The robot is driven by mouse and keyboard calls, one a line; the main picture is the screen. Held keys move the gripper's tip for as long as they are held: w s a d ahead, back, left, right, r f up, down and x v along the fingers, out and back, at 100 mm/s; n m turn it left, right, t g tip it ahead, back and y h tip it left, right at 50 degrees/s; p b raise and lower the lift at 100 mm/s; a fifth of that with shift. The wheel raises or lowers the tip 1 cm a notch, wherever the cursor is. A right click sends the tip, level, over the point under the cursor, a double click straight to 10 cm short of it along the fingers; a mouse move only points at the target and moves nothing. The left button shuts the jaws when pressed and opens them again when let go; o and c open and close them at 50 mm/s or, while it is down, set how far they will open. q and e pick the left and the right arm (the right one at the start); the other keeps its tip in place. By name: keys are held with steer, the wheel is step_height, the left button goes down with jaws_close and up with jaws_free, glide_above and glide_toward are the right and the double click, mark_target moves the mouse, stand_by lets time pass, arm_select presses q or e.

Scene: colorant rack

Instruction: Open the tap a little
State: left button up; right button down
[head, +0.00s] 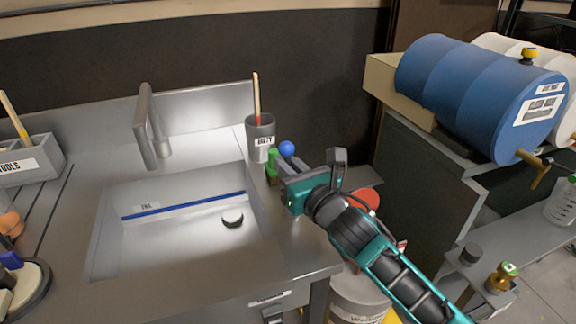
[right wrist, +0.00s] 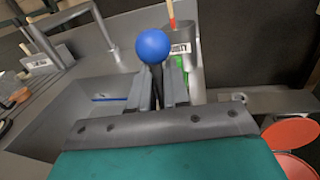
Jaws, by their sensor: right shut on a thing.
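A grey tap spout (head: 150,125) arches over the sink (head: 270,225) at the back left; it also shows in the right wrist view (right wrist: 75,25). A lever with a blue ball knob (head: 286,148) stands at the sink's right back corner. In the right wrist view the blue knob (right wrist: 152,47) sits on a dark stem between my fingers. My right gripper (head: 284,170) is shut on this lever, just below the knob. The lever's foot is hidden by the gripper. My left gripper is not in view.
A grey cup (head: 261,143) labelled "DIRTY" with a brush stands close behind the gripper, beside something green (head: 271,167). A blue drum (head: 460,85) with a brass tap (head: 534,165) lies at the right.

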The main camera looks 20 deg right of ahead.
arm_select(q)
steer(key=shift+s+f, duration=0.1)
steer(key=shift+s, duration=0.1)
